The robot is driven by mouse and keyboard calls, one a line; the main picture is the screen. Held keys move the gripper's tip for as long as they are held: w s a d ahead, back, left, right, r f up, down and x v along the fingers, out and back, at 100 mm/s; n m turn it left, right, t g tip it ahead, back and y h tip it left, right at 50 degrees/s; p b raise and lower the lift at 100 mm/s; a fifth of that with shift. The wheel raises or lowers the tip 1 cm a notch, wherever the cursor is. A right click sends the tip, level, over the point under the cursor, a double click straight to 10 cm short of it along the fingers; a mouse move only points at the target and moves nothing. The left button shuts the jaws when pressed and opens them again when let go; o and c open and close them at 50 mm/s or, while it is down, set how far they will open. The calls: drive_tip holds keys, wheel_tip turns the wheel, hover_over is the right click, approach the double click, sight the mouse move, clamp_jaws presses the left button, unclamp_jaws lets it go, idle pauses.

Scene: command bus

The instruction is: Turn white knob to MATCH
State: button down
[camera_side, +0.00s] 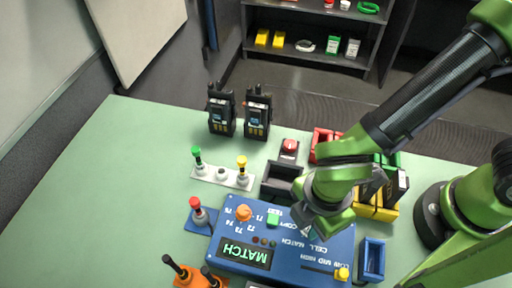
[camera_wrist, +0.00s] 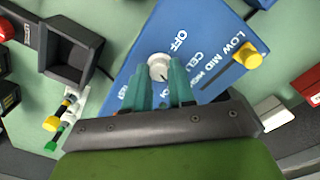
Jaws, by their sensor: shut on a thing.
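The white knob (camera_wrist: 158,61) sits on the blue panel (camera_wrist: 130,70), with the words OFF and CELL beside it and other labels partly covered by my fingers. My gripper (camera_wrist: 161,72) has its two teal fingers on either side of the knob, shut on it. In the side view my gripper (camera_side: 307,230) points down onto the blue panel (camera_side: 225,222) and hides the knob. I cannot clearly tell where the knob's pointer aims.
The panel also bears an orange knob (camera_side: 243,213), a green button (camera_side: 272,220) and a yellow slider (camera_side: 341,274) beside LOW MID HIGH. A black open bin (camera_side: 281,180), a red-knobbed lever (camera_side: 197,208) and two radios (camera_side: 221,112) stand nearby. The table's left side is clear.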

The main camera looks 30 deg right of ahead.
drive_tip(key=shift+m, duration=0.9)
drive_tip(key=c, duration=0.9)
unclamp_jaws()
drive_tip(key=shift+c, duration=0.2)
drive_tip(key=shift+r, duration=0.15)
wheel_tip(320, 180, up, 17)
drive_tip(key=shift+s, duration=0.2)
drive_tip(key=shift+f+m, duration=0.2)
drive_tip(key=shift+m, duration=0.1)
